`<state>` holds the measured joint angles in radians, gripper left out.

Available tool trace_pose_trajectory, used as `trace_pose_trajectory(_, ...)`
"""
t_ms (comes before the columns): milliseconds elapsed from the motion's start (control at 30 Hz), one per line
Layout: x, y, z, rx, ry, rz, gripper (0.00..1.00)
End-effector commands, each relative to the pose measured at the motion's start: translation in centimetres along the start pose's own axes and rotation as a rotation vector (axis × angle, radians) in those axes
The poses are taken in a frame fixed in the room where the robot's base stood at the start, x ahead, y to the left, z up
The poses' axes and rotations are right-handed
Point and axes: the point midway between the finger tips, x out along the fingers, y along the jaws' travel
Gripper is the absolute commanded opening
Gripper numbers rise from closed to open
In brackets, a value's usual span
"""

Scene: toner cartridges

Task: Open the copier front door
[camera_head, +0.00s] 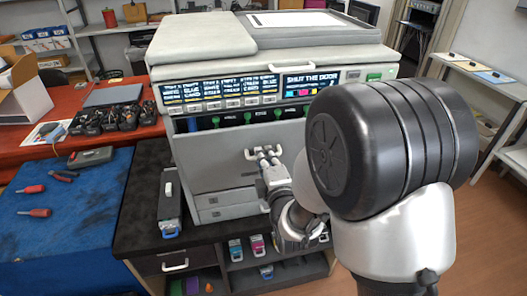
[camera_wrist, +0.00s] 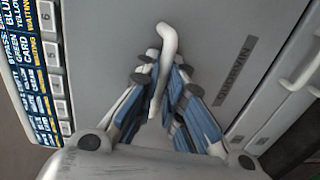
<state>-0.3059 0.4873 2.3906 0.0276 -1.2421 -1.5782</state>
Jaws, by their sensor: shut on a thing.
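The copier (camera_head: 270,55) stands on a black-topped cabinet. Its grey front door (camera_head: 210,160) has a dark gap above its top edge, where green parts (camera_head: 249,115) show inside, so it looks partly open. My gripper (camera_head: 264,154) is at the door's front, shut on the door handle. In the wrist view the pale handle (camera_wrist: 166,42) runs between the blue-padded fingers of my gripper (camera_wrist: 158,90), with the door's flat face (camera_wrist: 105,35) behind it. My arm hides the right part of the door in the head view.
Small drawers (camera_head: 215,213) lie below the door. A grey cartridge (camera_head: 169,205) stands on the cabinet top at the left. Cartridges (camera_head: 258,245) sit on the shelf beneath. A blue mat (camera_head: 65,235) with screwdrivers lies left. Floor is open at right.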

Motion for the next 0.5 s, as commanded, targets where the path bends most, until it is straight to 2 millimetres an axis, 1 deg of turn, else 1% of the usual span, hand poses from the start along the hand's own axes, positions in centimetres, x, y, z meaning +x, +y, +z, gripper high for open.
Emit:
trace_pose_trajectory(33,-0.1,-0.3,0.0,0.002,0.000,-0.003,0.00)
trace_pose_trajectory(300,-0.2,-0.4,0.0,0.002,0.000,0.005,0.00)
trace_pose_trajectory(500,-1.5,-1.4,0.0,0.002,0.000,0.073,0.00)
